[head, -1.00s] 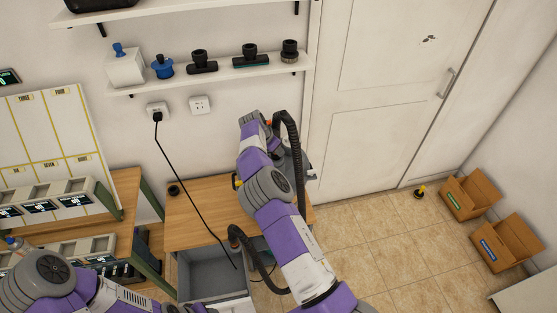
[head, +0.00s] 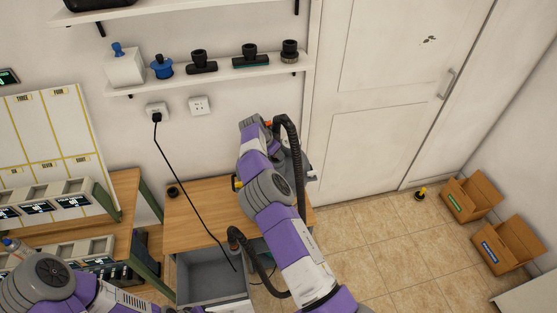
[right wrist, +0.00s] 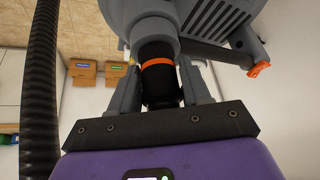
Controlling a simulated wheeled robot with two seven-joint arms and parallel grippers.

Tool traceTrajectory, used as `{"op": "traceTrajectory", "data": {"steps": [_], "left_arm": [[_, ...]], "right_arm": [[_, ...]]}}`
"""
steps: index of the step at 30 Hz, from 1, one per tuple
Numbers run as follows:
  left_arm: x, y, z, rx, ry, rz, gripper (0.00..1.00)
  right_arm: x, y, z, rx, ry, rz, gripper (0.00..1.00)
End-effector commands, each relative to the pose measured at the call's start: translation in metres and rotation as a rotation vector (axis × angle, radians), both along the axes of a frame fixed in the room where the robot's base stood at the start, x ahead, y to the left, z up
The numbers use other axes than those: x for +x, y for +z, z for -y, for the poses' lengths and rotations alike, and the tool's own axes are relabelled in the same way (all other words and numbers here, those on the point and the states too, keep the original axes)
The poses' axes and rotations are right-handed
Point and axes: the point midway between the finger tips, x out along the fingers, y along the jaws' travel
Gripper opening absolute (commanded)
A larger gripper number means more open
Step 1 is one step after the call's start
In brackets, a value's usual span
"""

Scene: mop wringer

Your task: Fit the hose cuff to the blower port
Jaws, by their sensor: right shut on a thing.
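In the right wrist view, the black hose cuff (right wrist: 160,88) with an orange band stands between the fingers of my right gripper (right wrist: 163,78), which is shut on it. The cuff is in line with the grey port (right wrist: 153,22) of the blower (right wrist: 205,18) and appears to meet its mouth; how deep it sits I cannot tell. In the head view the grey blower (head: 307,166) shows partly behind my right arm, and the cuff and gripper are hidden there. The ribbed black hose (head: 293,140) arches beside the arm. My left gripper is out of view.
The wooden table (head: 200,215) has an open grey drawer (head: 205,275) and a small black ring (head: 172,192). A black cord (head: 185,185) runs down from the wall socket. A shelf (head: 220,75) holds several nozzles. Two cardboard boxes (head: 470,200) stand on the floor at right.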

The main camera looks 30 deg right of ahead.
Motion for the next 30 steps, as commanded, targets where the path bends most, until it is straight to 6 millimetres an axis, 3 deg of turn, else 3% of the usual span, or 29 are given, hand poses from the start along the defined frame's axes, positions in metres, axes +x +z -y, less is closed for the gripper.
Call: {"op": "traceTrajectory", "data": {"steps": [11, 12, 17, 26, 30], "left_arm": [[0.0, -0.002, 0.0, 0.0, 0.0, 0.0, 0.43], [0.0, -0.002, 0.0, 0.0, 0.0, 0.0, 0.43], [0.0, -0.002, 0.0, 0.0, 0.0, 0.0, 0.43], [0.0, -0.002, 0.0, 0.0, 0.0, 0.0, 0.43], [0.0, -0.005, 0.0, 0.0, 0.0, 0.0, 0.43]], "right_arm": [[0.0, -0.002, 0.0, 0.001, 0.0, 0.0, 0.08], [0.0, -0.002, 0.0, 0.001, 0.0, 0.0, 0.53], [0.0, -0.002, 0.0, 0.0, 0.0, 0.0, 0.77], [0.0, 0.0, -0.001, 0.0, 0.0, 0.0, 0.77], [-0.002, 0.013, -0.008, 0.001, 0.001, 0.003, 0.77]]}}
